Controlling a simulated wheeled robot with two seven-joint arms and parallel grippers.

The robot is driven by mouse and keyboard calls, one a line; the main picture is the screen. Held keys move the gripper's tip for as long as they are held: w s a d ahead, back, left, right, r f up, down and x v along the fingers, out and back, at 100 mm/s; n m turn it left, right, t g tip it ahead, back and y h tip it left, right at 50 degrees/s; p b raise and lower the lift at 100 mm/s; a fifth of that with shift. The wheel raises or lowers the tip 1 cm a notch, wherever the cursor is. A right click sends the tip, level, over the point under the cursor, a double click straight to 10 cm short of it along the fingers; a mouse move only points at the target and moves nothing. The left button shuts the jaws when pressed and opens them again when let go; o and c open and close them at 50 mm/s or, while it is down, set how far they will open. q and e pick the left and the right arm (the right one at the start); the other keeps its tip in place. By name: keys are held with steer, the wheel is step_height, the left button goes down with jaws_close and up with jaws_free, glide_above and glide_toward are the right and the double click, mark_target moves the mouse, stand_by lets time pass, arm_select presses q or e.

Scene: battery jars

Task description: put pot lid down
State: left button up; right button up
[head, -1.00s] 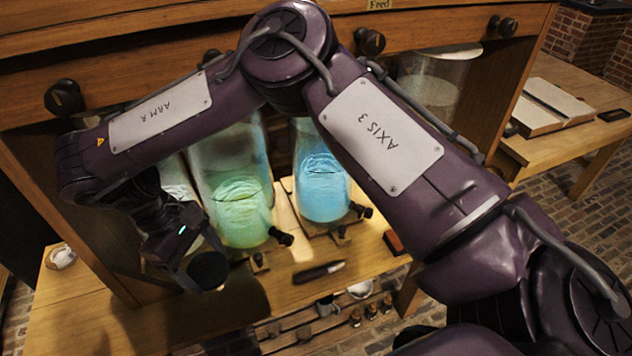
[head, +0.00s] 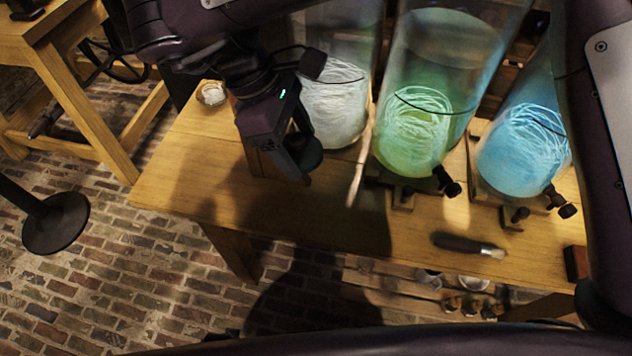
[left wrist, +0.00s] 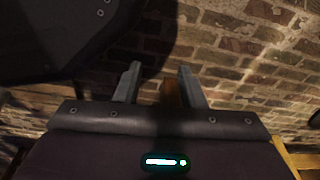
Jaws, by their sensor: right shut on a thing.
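My right gripper (head: 300,165) points down over the table's left part, in front of the jar with white threads. It is shut on a dark round thing (head: 311,152), which may be the pot lid; the fingers hide part of it. I cannot tell whether this thing touches the table.
Jars with white (head: 335,105), green (head: 415,135) and blue (head: 522,150) contents stand along the table (head: 330,225). A dark-handled brush (head: 465,244) lies in front of them. A thin wooden stick (head: 358,165) stands near the white jar. The table's front left is clear.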

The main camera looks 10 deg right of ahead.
steer(key=b, duration=0.2)
glide_above(309, 213)
steer(key=a, duration=0.2)
steer(key=f, duration=1.3)
steer(key=shift+w+d+f, duration=0.15)
steer(key=shift+w+d, duration=0.1)
arm_select(q)
steer(key=w+d+r+b, duration=0.1)
steer(key=w+d+r, duration=0.1)
steer(key=w+r, duration=0.3)
steer(key=shift+w+r, duration=0.2)
steer(key=shift+r, duration=0.1)
arm_select(e)
steer(key=shift+f, duration=2.45)
arm_select(q)
steer(key=shift+d+r, duration=0.1)
arm_select(e)
steer(key=shift+f, duration=0.1)
steer(key=o, duration=1)
arm_select(q)
steer(key=shift+w+r, duration=0.1)
